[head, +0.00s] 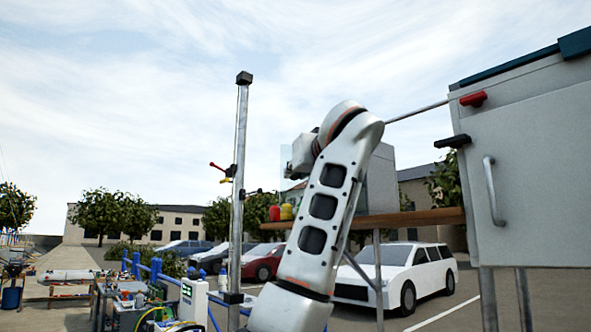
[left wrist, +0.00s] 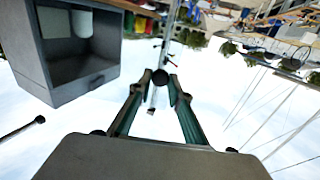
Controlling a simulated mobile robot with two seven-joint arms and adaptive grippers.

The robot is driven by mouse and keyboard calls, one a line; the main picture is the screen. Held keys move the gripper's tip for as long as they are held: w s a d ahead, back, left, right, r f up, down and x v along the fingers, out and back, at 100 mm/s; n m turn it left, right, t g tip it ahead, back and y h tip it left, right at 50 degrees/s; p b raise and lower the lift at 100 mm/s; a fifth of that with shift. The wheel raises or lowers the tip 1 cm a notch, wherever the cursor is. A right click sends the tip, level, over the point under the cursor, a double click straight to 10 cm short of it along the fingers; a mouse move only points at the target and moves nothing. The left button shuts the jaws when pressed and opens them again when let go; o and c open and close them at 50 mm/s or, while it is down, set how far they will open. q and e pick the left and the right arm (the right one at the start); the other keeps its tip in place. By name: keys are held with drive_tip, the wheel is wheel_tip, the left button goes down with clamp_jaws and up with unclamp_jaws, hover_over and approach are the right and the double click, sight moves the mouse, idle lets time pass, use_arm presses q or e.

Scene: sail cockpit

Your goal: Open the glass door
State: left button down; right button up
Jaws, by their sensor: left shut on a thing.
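The left wrist view is upside down and shows a grey box (left wrist: 50,90) with an open-looking front at upper left. My right gripper is not in view.
The box stands on a brown wooden table (head: 425,218). Red and yellow items (head: 280,212) sit at its left end. A metal post (head: 238,190) stands close left. A large grey cabinet (head: 535,165) with a handle is at right. Cars are parked behind.

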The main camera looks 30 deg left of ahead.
use_arm(q)
drive_tip(key=shift+s+d, duration=0.1)
drive_tip(key=shift+d, duration=0.15)
idle(0.4)
drive_tip(key=c, duration=1.9)
unclamp_jaws()
